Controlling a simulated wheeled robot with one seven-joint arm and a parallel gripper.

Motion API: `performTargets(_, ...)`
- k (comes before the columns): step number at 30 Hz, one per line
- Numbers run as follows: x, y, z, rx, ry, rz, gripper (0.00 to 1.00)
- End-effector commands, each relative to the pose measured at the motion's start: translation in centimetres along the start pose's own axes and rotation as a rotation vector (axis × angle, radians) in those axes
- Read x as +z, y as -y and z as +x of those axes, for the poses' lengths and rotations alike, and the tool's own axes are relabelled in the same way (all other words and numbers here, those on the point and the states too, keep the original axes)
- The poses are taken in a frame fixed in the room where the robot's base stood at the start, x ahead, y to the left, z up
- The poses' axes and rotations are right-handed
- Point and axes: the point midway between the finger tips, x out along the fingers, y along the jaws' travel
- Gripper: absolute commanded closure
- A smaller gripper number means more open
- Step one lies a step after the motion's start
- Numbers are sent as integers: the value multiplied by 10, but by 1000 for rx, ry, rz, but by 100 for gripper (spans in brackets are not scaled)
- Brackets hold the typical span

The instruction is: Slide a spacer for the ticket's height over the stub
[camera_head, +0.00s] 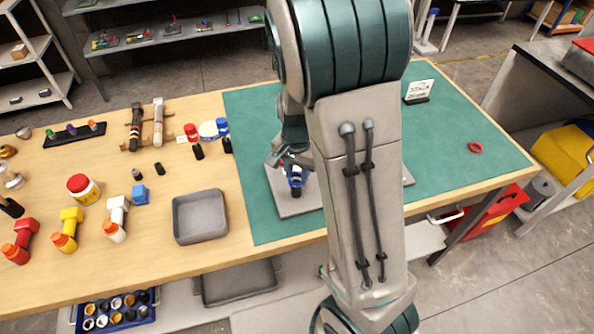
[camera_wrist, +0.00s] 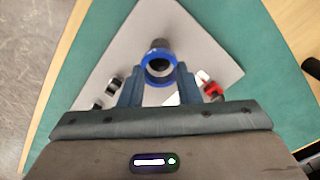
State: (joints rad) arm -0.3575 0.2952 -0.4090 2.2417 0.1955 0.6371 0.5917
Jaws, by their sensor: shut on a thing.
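My gripper (camera_wrist: 159,80) is shut on a blue ring-shaped spacer (camera_wrist: 159,54), one finger on each side of it. A dark upright stub (camera_wrist: 158,43) shows just behind the ring's far edge in the wrist view, and dark and grey show through its hole. I cannot tell whether the ring is around the stub or just above it. In the head view the blue spacer (camera_head: 295,181) is over the grey plate (camera_head: 287,207), partly hidden by my arm. A white ticket card (camera_head: 419,88) stands on the green mat; its writing is too small to read.
A red ring (camera_head: 475,147) lies on the right of the green mat (camera_head: 450,125). A grey tray (camera_head: 200,216) and several coloured bottles and fittings stand to the left. In the wrist view a red part (camera_wrist: 211,89) and black parts (camera_wrist: 113,84) are beside the fingers.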

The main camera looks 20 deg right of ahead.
Motion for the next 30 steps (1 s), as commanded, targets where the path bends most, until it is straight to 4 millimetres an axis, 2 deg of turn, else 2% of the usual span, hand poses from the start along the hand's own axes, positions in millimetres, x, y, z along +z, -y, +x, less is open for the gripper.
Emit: performTargets(30, 0, 0, 20, 0, 0, 1, 91)
